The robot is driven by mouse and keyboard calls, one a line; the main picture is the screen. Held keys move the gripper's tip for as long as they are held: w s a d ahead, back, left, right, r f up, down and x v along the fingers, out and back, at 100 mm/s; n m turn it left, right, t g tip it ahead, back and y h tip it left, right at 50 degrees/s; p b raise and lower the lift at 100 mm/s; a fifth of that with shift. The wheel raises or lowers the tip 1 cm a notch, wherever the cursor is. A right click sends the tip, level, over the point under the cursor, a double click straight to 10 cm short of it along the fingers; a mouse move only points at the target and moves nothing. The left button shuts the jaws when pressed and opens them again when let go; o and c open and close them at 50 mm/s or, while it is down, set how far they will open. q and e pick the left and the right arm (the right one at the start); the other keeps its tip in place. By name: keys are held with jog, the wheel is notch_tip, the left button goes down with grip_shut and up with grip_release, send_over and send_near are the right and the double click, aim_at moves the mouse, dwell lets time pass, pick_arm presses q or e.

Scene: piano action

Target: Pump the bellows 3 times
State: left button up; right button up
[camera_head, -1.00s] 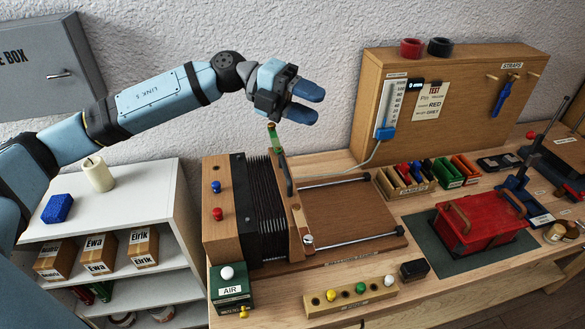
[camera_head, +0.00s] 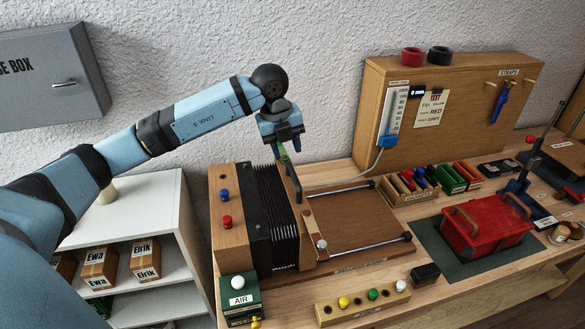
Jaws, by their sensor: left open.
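The bellows (camera_head: 270,212) stands on the wooden bench, its black pleats between a wooden end block (camera_head: 228,243) and a moving wooden board. The pleats are partly spread. A dark upright handle (camera_head: 291,178) with a green top rises from the board's back end. My left gripper (camera_head: 284,147) points down over the handle's green top, its open fingers at or around it; whether they touch it I cannot tell. Two metal rails run right from the board over a wooden base (camera_head: 355,222). My right gripper is not in view.
A gauge panel (camera_head: 440,115) stands behind at the right, with a tube running to the bellows. A green AIR box (camera_head: 240,297) and a strip of coloured knobs (camera_head: 362,303) sit in front. A red box (camera_head: 486,228) is at the right. A white shelf (camera_head: 135,215) stands left.

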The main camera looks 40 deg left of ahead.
aim_at(293, 173)
pick_arm(q)
jog(key=f, duration=0.5)
jog(key=w+d+f, duration=0.1)
jog(key=f, duration=0.1)
jog(key=shift+f+p, duration=0.15)
jog(key=shift+p, duration=0.2)
grip_shut()
